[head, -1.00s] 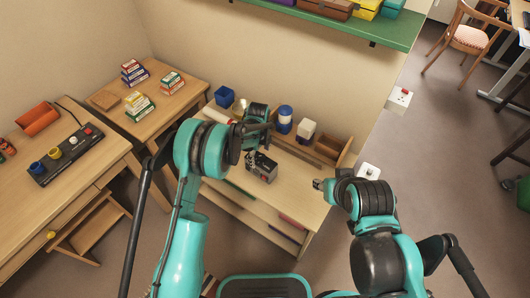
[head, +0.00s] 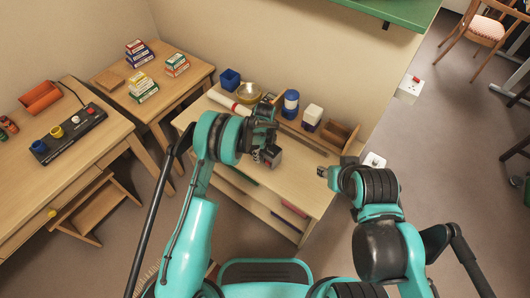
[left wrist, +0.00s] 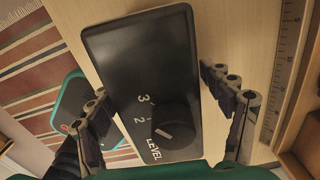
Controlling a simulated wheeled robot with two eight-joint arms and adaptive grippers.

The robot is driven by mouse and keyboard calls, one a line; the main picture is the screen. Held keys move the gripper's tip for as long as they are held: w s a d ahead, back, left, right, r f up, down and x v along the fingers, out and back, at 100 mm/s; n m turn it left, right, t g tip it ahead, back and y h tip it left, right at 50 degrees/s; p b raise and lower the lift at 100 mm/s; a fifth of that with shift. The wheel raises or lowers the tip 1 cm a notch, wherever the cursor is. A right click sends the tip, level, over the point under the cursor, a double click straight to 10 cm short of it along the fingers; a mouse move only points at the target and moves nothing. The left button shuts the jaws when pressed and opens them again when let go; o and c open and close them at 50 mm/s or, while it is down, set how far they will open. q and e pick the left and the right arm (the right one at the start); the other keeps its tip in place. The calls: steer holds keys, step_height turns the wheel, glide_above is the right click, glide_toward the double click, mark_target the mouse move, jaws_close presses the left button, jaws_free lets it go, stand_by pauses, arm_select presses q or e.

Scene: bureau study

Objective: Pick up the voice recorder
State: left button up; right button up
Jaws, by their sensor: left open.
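The voice recorder (left wrist: 145,85) is a black box with a round knob and the word LEVEL with numerals on its face. In the head view the recorder (head: 270,156) sits on the wooden desk, partly hidden by my left gripper (head: 262,148). In the left wrist view my left gripper (left wrist: 168,110) is open, with one finger on each side of the recorder and a visible gap on the right side. My right gripper (head: 322,172) is over the right end of the desk, apart from the recorder; its jaws are too small to read.

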arm_select(q)
steer(key=c, duration=1.6)
steer(key=shift+r, duration=0.1)
